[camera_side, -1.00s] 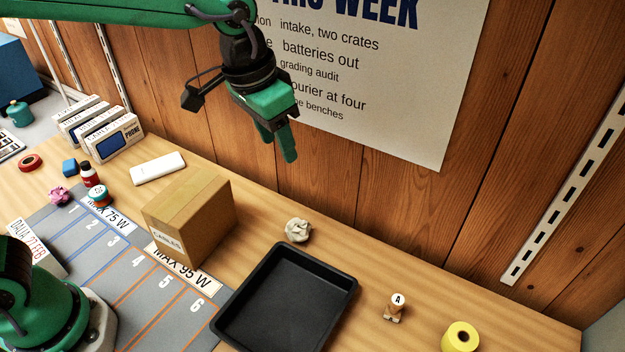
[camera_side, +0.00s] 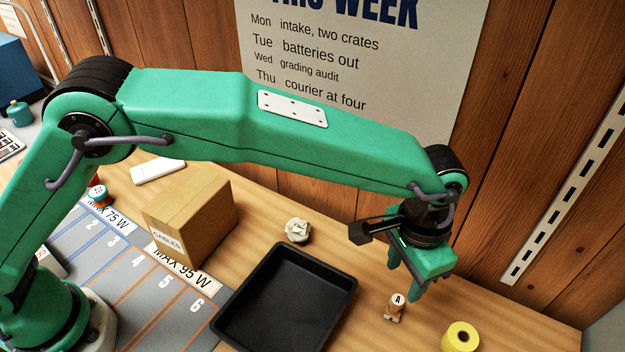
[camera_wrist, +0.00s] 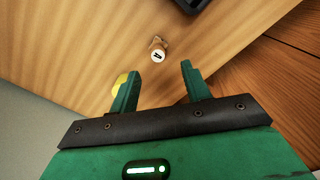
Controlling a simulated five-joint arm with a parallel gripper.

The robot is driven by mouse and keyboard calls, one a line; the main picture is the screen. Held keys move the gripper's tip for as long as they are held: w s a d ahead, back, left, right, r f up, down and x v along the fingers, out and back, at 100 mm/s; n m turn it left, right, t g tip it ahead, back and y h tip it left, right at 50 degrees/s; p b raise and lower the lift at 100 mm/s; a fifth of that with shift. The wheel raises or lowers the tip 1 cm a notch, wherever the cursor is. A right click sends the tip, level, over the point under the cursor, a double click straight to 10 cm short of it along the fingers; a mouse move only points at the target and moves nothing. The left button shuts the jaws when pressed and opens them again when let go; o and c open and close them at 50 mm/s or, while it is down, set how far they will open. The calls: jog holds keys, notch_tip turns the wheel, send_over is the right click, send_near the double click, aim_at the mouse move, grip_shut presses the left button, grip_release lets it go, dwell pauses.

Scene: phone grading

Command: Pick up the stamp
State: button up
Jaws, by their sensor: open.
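The stamp (camera_side: 395,307) stands on the wooden table, right of the black tray. It has a wooden body and a white top marked with an A. My gripper (camera_side: 404,282) is just above and behind it in the side view, with its fingers pointing down. In the wrist view the stamp (camera_wrist: 158,50) is beyond the fingertips, roughly centred between the two green fingers of my gripper (camera_wrist: 160,72). The fingers are apart with nothing between them.
The empty black tray (camera_side: 252,337) lies left of the stamp. A yellow roll (camera_side: 461,337) is to its right, partly behind a finger in the wrist view. The wood-panelled wall is behind.

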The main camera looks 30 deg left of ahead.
aim_at(398, 299)
jog(key=shift+s+d+f, duration=0.15)
jog(key=shift+d+f, duration=0.1)
jog(key=shift+f, duration=1.3)
jog(key=shift+a+f, duration=0.1)
jog(key=shift+f, duration=2.5)
grip_shut()
jog(key=shift+r, duration=0.1)
